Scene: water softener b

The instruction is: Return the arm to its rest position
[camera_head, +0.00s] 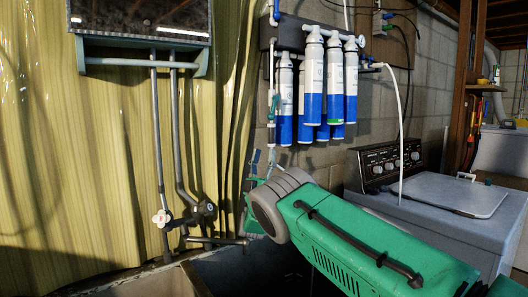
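My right arm (345,245), green with a grey joint, comes in from the lower right and reaches toward the middle of the view. My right gripper (263,160) shows small beyond the grey joint, its fingertips pointing up. The two fingertips look apart, with nothing visible between them. The rest of this gripper is partly hidden behind the arm. It appears in front of the wall, below and left of the blue and white filter cylinders. My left arm and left gripper are not in view.
Several blue and white cylinders (313,80) hang on the wall panel. A washing machine (440,205) stands right, behind my arm. A yellow-green curtain (60,150) covers the left.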

